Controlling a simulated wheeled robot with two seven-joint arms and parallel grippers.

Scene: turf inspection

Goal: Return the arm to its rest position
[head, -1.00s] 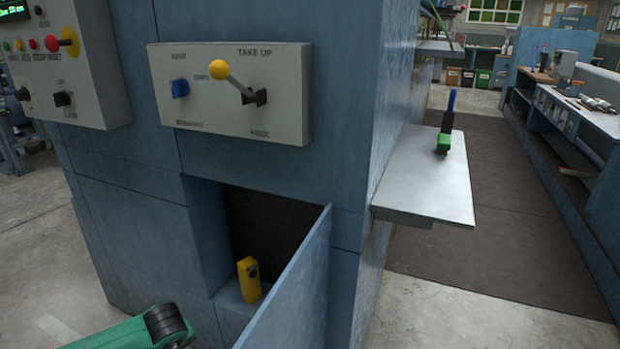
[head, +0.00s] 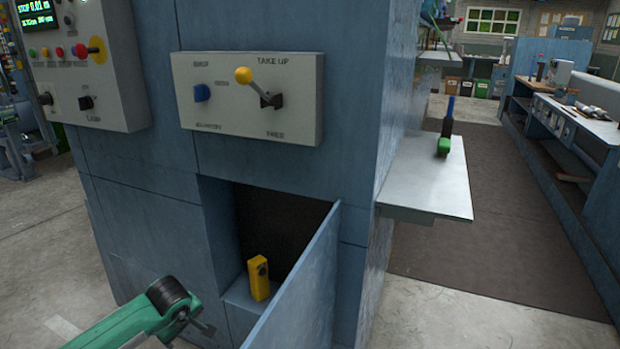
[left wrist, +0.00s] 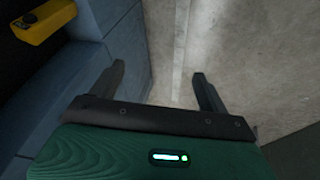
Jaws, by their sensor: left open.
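My left arm in green and black comes in at the lower left of the head view, with its dark gripper (head: 203,328) low in front of the blue cabinet. In the left wrist view the gripper's two dark fingers (left wrist: 158,76) are spread apart, with nothing between them. Beyond them is bare grey floor. A yellow device (head: 259,278) stands upright in the open cabinet recess, to the right of and above the gripper. It also shows in the left wrist view (left wrist: 44,21), apart from the fingers. My right gripper is not in view.
The blue cabinet door (head: 297,285) stands open, jutting out right of the gripper. A panel (head: 250,115) with a yellow-knobbed lever and a control box (head: 85,70) are above. A metal shelf (head: 425,185) holding a green-and-blue tool sticks out at right. Floor at lower left is clear.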

